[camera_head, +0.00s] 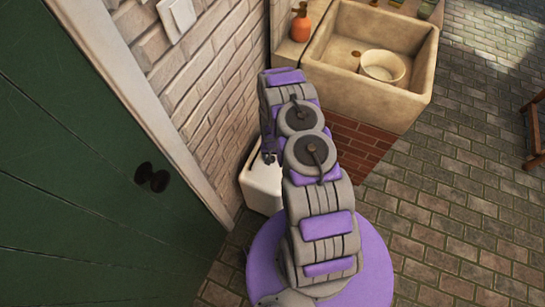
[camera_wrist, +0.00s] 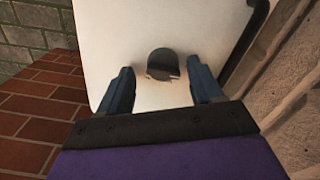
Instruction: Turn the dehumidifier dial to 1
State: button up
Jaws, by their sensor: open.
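The dehumidifier is a white box (camera_head: 262,188) on the floor between the wall and the sink, partly hidden behind my arm in the head view. In the wrist view its white face (camera_wrist: 120,30) fills the middle. The dial (camera_wrist: 162,64) is a dark round knob on that face, with a small light mark near its lower right edge. My gripper (camera_wrist: 164,82) is open, with one blue-grey finger on each side of the dial and a gap to it on both sides. I cannot tell how deep the fingertips reach. No dial numbers are legible.
A stone sink (camera_head: 334,75) with a white bowl (camera_head: 382,66) stands on a brick base beside the dehumidifier. An orange soap bottle (camera_head: 300,24) is on the ledge. A green door (camera_head: 80,180) is at left.

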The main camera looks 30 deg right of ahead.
jog(key=shift+a+f, duration=0.15)
jog(key=shift+a, duration=0.35)
jog(key=shift+d, duration=0.3)
jog(key=c, duration=0.5)
jog(key=shift+a, duration=0.1)
jog(key=c, duration=0.6)
jog(key=shift+o, duration=0.2)
